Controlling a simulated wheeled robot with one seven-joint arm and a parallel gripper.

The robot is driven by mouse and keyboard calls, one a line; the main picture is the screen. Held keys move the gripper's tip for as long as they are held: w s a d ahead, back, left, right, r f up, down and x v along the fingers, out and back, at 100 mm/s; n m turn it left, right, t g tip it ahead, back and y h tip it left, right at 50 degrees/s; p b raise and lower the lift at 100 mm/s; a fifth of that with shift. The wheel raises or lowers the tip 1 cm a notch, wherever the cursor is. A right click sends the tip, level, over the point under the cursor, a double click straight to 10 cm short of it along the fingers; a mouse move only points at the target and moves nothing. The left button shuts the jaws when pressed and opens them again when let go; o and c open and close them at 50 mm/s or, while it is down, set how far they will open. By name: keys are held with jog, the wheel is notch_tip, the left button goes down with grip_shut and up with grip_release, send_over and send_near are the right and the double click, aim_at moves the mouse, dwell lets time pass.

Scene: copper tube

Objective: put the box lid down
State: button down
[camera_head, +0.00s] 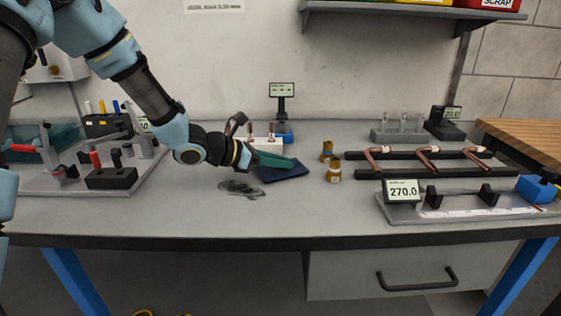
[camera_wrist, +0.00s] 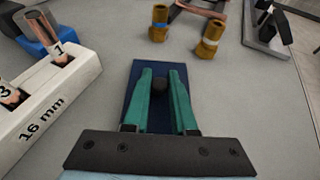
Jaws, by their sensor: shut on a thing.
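The box lid is a flat dark blue panel (camera_head: 288,173) with a dark knob (camera_wrist: 160,84), over the middle of the bench. My gripper (camera_head: 292,164) has green fingers. In the wrist view my gripper (camera_wrist: 160,78) is shut on the lid's knob, and the blue panel (camera_wrist: 160,118) shows beneath and between the fingers. The lid is low, close to the bench top. I cannot tell whether it touches the surface. Its near left part is hidden by the fingers.
A white block marked 16 mm (camera_wrist: 45,105) holding copper pieces stands left of the lid. Two brass fittings (camera_head: 333,172) stand to its right. Farther right are a rack of copper tubes (camera_head: 428,158) and a 270.0 display (camera_head: 403,191).

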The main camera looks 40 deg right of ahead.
jog(key=shift+f, duration=0.15)
jog(key=c, duration=0.7)
grip_release()
jog(key=shift+w+r, duration=0.1)
jog(key=shift+r, duration=0.2)
jog(key=b+v, duration=0.1)
jog(key=v, duration=1.1)
jog(key=shift+f, duration=0.1)
